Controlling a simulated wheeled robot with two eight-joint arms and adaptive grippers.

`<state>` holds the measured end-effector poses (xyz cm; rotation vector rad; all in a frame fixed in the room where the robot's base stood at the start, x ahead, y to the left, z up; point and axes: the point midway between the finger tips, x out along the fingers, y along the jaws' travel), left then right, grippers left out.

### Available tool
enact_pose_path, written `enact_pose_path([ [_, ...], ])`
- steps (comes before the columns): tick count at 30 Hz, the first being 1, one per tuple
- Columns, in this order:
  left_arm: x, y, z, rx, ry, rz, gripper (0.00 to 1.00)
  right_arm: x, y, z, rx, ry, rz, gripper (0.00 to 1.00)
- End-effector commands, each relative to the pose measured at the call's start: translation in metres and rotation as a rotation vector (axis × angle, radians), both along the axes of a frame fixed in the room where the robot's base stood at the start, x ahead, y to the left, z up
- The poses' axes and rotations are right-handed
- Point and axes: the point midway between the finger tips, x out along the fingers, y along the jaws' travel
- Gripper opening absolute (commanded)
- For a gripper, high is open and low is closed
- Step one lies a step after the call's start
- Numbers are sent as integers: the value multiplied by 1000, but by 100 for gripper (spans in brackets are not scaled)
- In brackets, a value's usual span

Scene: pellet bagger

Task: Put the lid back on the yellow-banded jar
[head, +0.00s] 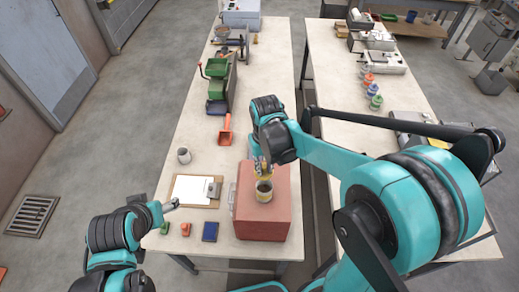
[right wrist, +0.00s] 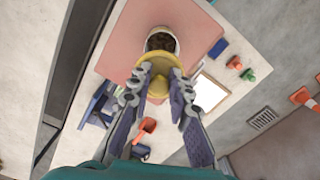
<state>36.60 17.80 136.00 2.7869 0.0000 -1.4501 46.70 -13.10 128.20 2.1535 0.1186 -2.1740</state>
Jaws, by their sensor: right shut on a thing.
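The yellow-banded jar (head: 264,195) stands upright and open on a red box (head: 263,222), with dark contents showing. In the right wrist view the jar (right wrist: 160,33) is just beyond the fingertips. My right gripper (head: 261,165) is shut on the round yellow lid (right wrist: 158,68). The lid is close to the jar and overlaps the near part of its rim in the wrist view; I cannot tell whether they touch. My left gripper (head: 172,204) is beside the clipboard, away from the jar; its finger opening is too small to make out.
A clipboard (head: 193,189) and a grey cup (head: 184,155) are left of the box. Small green and orange items and a blue one (head: 210,232) lie in front. An orange scoop (head: 226,134) and green machine (head: 217,80) stand farther back. A second table (head: 343,100) is right.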

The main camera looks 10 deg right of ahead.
Motion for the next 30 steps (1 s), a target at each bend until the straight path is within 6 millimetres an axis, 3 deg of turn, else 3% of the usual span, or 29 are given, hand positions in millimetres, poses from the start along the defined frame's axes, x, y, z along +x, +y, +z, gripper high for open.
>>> enact_pose_path([
  [8,-1,0,-8,0,1,0,68,-1,0,-10,0,1,0,3],
  [24,-1,0,-46,0,1,0,68,-1,0,-61,0,0,0,3],
  [30,-1,0,-49,0,1,0,68,-1,0,-65,0,0,0,3],
])
